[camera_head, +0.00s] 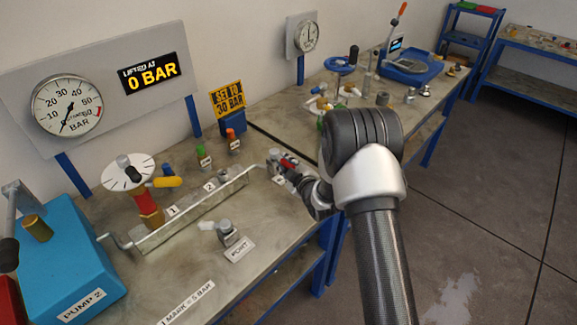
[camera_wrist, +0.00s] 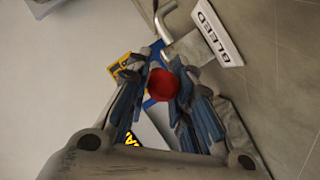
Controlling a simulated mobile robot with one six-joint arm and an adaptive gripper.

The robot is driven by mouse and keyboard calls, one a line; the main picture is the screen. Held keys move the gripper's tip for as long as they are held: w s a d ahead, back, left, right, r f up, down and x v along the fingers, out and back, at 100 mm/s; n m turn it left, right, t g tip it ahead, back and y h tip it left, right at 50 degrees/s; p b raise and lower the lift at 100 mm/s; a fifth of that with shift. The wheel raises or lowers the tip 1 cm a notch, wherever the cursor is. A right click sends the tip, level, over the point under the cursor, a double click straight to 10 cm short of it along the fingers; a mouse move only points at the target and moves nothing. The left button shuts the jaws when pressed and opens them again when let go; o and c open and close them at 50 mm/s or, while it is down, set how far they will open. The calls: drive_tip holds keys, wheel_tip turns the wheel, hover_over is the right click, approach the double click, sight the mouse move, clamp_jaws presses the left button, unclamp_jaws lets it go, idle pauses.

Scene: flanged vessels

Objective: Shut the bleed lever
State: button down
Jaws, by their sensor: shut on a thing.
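The bleed lever's red grip (camera_wrist: 162,86) sits between the two fingers of my gripper (camera_wrist: 162,90) in the wrist view, with a finger against each side. A metal pipe end (camera_wrist: 178,44) and a plate marked BLEED (camera_wrist: 217,34) are just beyond it. In the head view the lever shows as a small red piece (camera_head: 289,163) at the right end of the pipe run, with my gripper (camera_head: 284,171) shut on it. My wrist and fingers hide much of the lever, so its exact angle is hard to tell.
A round gauge (camera_head: 68,107) and a 0 BAR display (camera_head: 151,74) are on the back panel. The pipe run (camera_head: 195,208) crosses the bench, with a port fitting (camera_head: 228,232) in front. A blue pump (camera_head: 68,260) stands at left.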

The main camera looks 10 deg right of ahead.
drive_tip(key=a+m+h+b, duration=0.2)
drive_tip(key=h, duration=0.1)
drive_tip(key=shift+s+f, duration=0.2)
drive_tip(key=shift+s, duration=0.1)
drive_tip(key=m+h, duration=0.1)
drive_tip(key=a+m+h, duration=0.1)
drive_tip(key=m+h, duration=0.1)
drive_tip(key=shift+s+a+r+h, duration=0.1)
drive_tip(key=shift+a+r+h, duration=0.1)
drive_tip(key=shift+a+h, duration=0.2)
drive_tip(key=a+m+g+h+p, duration=0.1)
drive_tip(key=h, duration=0.1)
drive_tip(key=a+m+h+p, duration=0.1)
drive_tip(key=m+h, duration=0.1)
drive_tip(key=shift+r+m+g, duration=0.1)
drive_tip(key=shift+m+g, duration=0.2)
drive_tip(key=shift+g, duration=0.1)
drive_tip(key=shift+w+a+m+g+h+p, duration=0.3)
drive_tip(key=shift+a+m+g+h, duration=0.1)
drive_tip(key=shift+m+g+h, duration=0.35)
drive_tip(key=shift+w+a+m+g+h+p, duration=0.15)
drive_tip(key=shift+w+a+m+g+h, duration=0.15)
drive_tip(key=shift+m+g+h, duration=0.45)
drive_tip(key=shift+m+h, duration=0.3)
drive_tip(key=c, duration=1.4)
unclamp_jaws()
